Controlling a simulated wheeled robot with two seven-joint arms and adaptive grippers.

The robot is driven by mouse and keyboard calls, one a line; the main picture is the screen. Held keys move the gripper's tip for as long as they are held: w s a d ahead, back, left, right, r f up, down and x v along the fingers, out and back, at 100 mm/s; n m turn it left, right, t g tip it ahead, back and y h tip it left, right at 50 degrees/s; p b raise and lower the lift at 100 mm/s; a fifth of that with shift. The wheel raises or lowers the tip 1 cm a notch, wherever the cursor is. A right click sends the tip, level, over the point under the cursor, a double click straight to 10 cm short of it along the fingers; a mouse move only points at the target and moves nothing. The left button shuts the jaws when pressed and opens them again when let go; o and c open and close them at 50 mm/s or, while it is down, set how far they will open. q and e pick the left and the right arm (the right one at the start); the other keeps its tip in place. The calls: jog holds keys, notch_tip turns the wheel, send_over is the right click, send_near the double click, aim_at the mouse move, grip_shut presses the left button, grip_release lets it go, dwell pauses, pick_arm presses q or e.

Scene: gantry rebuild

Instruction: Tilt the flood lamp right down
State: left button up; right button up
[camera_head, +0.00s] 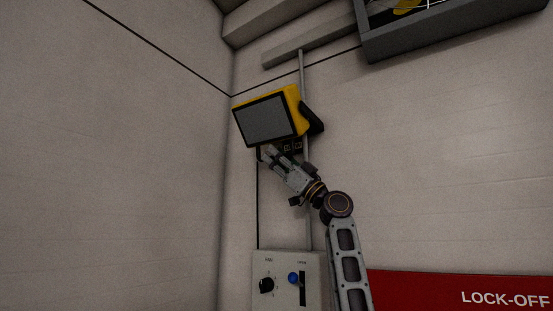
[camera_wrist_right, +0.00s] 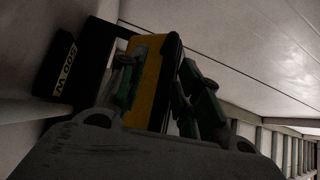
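The flood lamp (camera_head: 268,116) is a yellow housing with a dark grey rectangular face, on a thin pole against the wall. Its face looks out to the front left and is only slightly tilted. My right gripper (camera_head: 267,154) is just below the lamp's lower edge. In the right wrist view the yellow lamp housing (camera_wrist_right: 152,82) shows between the two spread fingers of my right gripper (camera_wrist_right: 160,90). A light gap shows beside the right finger, and I cannot tell whether either finger touches the lamp. My left gripper is not in view.
A grey control box (camera_head: 285,278) with a black knob and a blue button stands below the lamp. A red LOCK-OFF sign (camera_head: 460,291) is at lower right. A dark-framed box (camera_head: 450,35) hangs above right. A dark bracket marked 500 W (camera_wrist_right: 70,75) is beside the lamp.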

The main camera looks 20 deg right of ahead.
jog(key=shift+s+a+f, duration=0.1)
jog(key=v, duration=1.2)
dwell(0.4)
dwell(0.5)
